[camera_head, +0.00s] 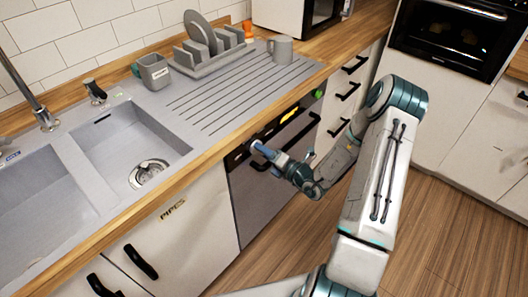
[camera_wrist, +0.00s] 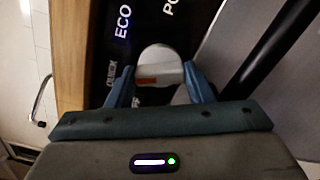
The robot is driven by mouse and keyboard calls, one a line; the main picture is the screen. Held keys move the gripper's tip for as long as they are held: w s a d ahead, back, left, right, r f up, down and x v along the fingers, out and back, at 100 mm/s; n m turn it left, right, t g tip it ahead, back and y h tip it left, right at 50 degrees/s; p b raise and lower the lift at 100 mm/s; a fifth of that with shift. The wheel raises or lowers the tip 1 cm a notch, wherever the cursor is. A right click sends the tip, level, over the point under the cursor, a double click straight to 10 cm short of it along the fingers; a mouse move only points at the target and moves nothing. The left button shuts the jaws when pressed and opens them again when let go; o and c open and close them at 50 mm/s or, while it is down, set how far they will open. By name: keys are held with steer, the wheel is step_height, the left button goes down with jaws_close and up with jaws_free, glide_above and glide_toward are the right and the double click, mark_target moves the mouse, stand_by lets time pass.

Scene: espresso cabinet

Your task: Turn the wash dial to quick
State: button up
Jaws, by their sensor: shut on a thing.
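The wash dial (camera_wrist: 158,58) is a pale round knob on the dark control panel of the dishwasher (camera_head: 262,196). My gripper (camera_wrist: 158,75) is shut on the dial, with one blue finger on each side of it. An orange mark shows low on the dial's face, between the fingers. The label QUICK (camera_wrist: 111,75) is to the left of the dial and ECO (camera_wrist: 122,22) is to the upper left. A third label, cut off at "PO", is at the top. In the head view my gripper (camera_head: 258,147) reaches the panel's left part and mostly covers the dial.
The wooden counter edge (camera_head: 215,143) runs just above the panel. A dark bar handle (camera_wrist: 275,50) is to the right of the dial. The sink (camera_head: 125,145) and ribbed drainboard with a mug (camera_head: 281,50) lie above. Open floor (camera_head: 300,215) is in front.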

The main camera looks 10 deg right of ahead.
steer(key=o, duration=1)
steer(key=b+v, duration=0.1)
steer(key=v, duration=1.3)
